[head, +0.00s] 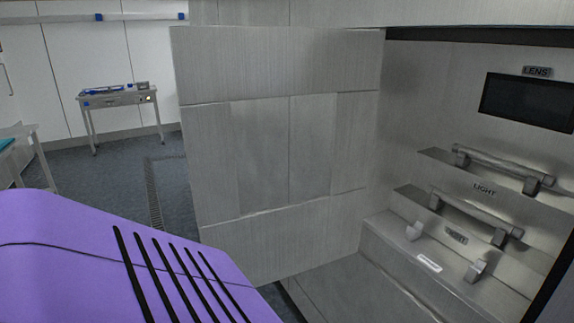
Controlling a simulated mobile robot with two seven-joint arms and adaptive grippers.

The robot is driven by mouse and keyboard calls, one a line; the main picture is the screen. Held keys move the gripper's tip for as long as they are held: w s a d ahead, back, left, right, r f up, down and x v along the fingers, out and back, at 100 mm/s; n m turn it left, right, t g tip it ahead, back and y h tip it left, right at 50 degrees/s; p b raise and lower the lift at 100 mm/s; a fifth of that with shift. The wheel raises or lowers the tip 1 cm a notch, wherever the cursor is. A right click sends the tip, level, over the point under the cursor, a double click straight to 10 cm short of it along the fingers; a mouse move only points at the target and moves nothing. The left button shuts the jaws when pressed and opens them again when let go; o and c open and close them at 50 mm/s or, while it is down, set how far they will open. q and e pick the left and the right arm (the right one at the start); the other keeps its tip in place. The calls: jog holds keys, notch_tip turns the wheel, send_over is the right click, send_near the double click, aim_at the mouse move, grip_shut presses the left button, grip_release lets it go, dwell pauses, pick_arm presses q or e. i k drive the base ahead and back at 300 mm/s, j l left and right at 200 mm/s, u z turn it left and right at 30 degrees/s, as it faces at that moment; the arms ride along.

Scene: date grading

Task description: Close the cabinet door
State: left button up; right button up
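The cabinet door (285,150) is a grey brushed-metal panel standing open at the left of the cabinet opening. The cabinet (430,75) is grey metal, and its inside is exposed on the right. A large purple surface with black slots (110,265) fills the lower left and looks like part of my own body. It hides the floor there and overlaps the door's lower left corner in the picture. I cannot tell whether it touches the door. Neither of my grippers shows.
Inside the cabinet are a dark screen (527,101) under a LENS label, an upper bar handle (503,168), a lower bar handle (475,212) and small metal brackets (476,271). A small table (118,98) stands at the back left. Open floor (90,177) lies left of the door.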

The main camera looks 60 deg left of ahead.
aim_at(214, 66)
jog(key=j, duration=0.45)
jog(key=k+j+z, duration=0.15)
jog(key=j, duration=0.8)
jog(key=j+z, duration=0.15)
jog(key=j, duration=0.3)
jog(key=k+j, duration=0.15)
jog(key=j, duration=0.3)
jog(key=k+j+z, duration=0.1)
jog(key=j, duration=0.35)
jog(key=k+j+z, duration=0.1)
jog(key=j, duration=0.35)
jog(key=k+j, duration=0.1)
jog(key=j, duration=0.3)
jog(key=k+j+z, duration=0.15)
jog(key=k, duration=0.2)
